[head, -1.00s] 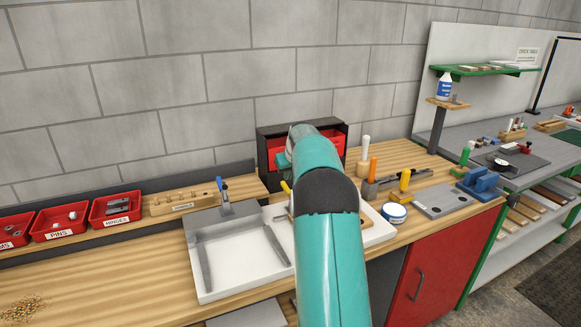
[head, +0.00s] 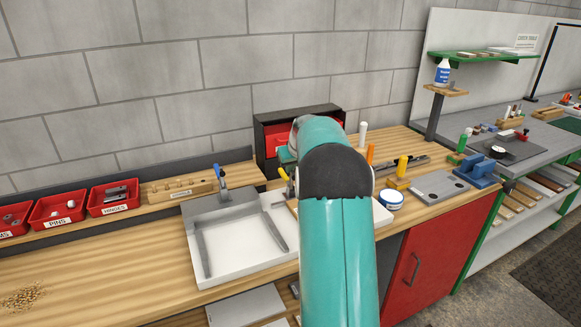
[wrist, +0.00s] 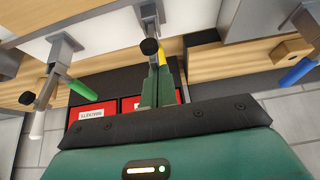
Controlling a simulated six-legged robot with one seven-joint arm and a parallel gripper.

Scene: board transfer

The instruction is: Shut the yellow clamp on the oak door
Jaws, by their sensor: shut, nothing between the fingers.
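The yellow clamp (head: 284,175) shows only as a bit of yellow handle at the left of my arm in the head view. In the wrist view its yellow handle (wrist: 163,52) lies right beside my fingers, next to a metal clamp arm with a black tip (wrist: 149,46). I cannot tell whether they touch or whether the clamp is open. My gripper (wrist: 154,82) is shut and empty; my arm hides it in the head view. A brown wooden edge (head: 292,204) shows beside my arm, perhaps the oak door, which is mostly hidden.
A blue-handled clamp (head: 221,178) stands on the white tray (head: 240,245) to the left. Green (wrist: 83,90) and white (wrist: 38,125) handles show in the wrist view. A black shelf with red bins (head: 270,135) stands behind. A white-and-blue tin (head: 390,200) sits right of my arm.

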